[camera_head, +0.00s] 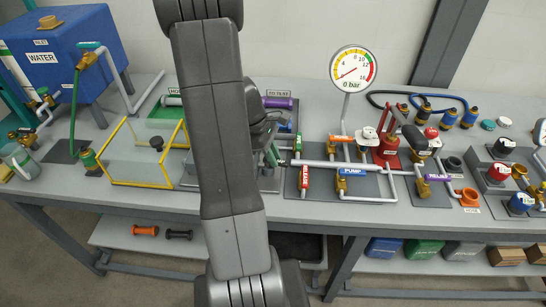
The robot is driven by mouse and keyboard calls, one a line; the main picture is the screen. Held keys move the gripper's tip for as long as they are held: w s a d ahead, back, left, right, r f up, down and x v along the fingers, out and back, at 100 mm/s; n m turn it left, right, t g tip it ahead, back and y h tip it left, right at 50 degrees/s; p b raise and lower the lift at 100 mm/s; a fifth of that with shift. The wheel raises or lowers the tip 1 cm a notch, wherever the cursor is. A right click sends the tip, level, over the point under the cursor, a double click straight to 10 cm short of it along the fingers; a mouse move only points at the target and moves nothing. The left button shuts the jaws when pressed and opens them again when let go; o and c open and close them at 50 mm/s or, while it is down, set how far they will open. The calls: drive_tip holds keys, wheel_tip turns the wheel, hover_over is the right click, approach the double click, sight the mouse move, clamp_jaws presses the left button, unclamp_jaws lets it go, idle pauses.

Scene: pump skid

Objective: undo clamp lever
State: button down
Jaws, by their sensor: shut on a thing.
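My gripper (268,135) is at the middle of the bench, just right of my dark arm, which covers much of it. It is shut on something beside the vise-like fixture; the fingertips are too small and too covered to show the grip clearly. A green part (272,156), which looks like the clamp lever, shows at the fingertips. The rest of the clamp is hidden behind my arm and gripper.
A purple filter (279,103) lies just behind my gripper. A yellow-edged clear guard (140,165) stands left of my arm.

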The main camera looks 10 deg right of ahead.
drive_tip(key=shift+w+n+t, duration=0.2)
drive_tip(key=shift+n+t, duration=0.3)
drive_tip(key=shift+n, duration=0.7)
drive_tip(key=c, duration=1.3)
unclamp_jaws()
drive_tip(key=shift+c, duration=0.2)
drive_tip(key=v, duration=1.3)
drive_tip(key=shift+a+r, duration=0.3)
drive_tip(key=shift+r, duration=0.05)
drive_tip(key=x, duration=1.4)
drive_tip(key=shift+d+r, duration=0.1)
drive_tip(key=shift+d, duration=0.1)
